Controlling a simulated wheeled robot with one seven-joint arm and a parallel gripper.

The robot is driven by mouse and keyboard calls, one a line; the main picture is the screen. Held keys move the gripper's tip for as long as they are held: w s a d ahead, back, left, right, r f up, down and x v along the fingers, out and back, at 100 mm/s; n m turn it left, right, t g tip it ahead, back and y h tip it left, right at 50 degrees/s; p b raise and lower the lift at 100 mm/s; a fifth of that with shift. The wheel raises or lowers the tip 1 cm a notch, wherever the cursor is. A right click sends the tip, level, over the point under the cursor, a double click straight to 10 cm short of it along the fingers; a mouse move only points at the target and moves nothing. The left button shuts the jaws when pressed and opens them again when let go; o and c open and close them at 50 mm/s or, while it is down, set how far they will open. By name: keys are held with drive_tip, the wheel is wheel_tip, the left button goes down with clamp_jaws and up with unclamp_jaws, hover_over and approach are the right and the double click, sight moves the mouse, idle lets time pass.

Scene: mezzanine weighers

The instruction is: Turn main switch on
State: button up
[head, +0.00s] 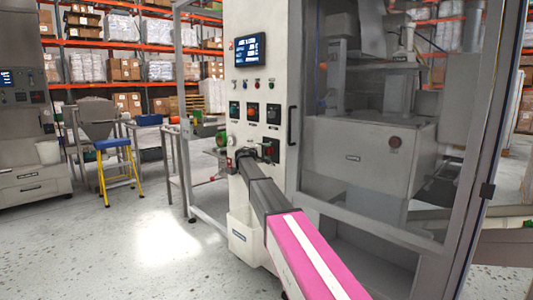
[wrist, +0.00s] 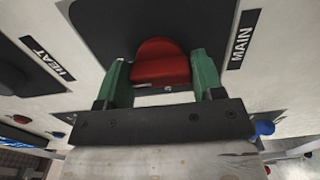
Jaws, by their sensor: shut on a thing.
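The main switch is a red knob (wrist: 162,64) on a black plate (wrist: 110,32), beside a label reading MAIN (wrist: 243,40) in the wrist view. My gripper (wrist: 160,72) has its green fingers on either side of the red knob and is shut on it. In the head view my gripper (head: 243,154) reaches the lower part of the white control panel (head: 240,190).
A neighbouring control carries a HEAT label (wrist: 47,58) in the wrist view. Buttons and a lit screen (head: 250,51) sit higher on the panel. A glazed machine door (head: 380,120) with a black handle (head: 292,125) stands right. Open floor (head: 130,235) lies left.

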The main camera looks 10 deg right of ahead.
drive_tip(key=o, duration=0.9)
drive_tip(key=shift+s+a, duration=0.1)
drive_tip(key=v, duration=1)
drive_tip(key=shift+s+a, duration=0.2)
drive_tip(key=s+d+f+m+g+y, duration=0.25)
drive_tip(key=s+d+f, duration=0.25)
drive_tip(key=s+f, duration=0.7)
drive_tip(key=s+d+f+m+g+y, duration=0.1)
drive_tip(key=s+d+f+g+y, duration=0.35)
drive_tip(key=s+f, duration=0.75)
drive_tip(key=s+f+m+g+y, duration=0.1)
drive_tip(key=s+f+y, duration=0.1)
drive_tip(key=s+f, duration=0.3)
drive_tip(key=s+f+m+g+y, duration=0.1)
drive_tip(key=s+f+y, duration=0.2)
drive_tip(key=s, duration=0.9)
drive_tip(key=s+a+f+m+g+y, duration=0.1)
drive_tip(key=s+f+y, duration=0.1)
drive_tip(key=s+f, duration=0.4)
drive_tip(key=shift+s+f+m+g+y, duration=0.15)
drive_tip(key=shift+s, duration=0.8)
drive_tip(key=shift+s+f+m+g+y, duration=0.1)
drive_tip(key=shift+s+f+g+y, duration=0.1)
drive_tip(key=shift+s, duration=0.7)
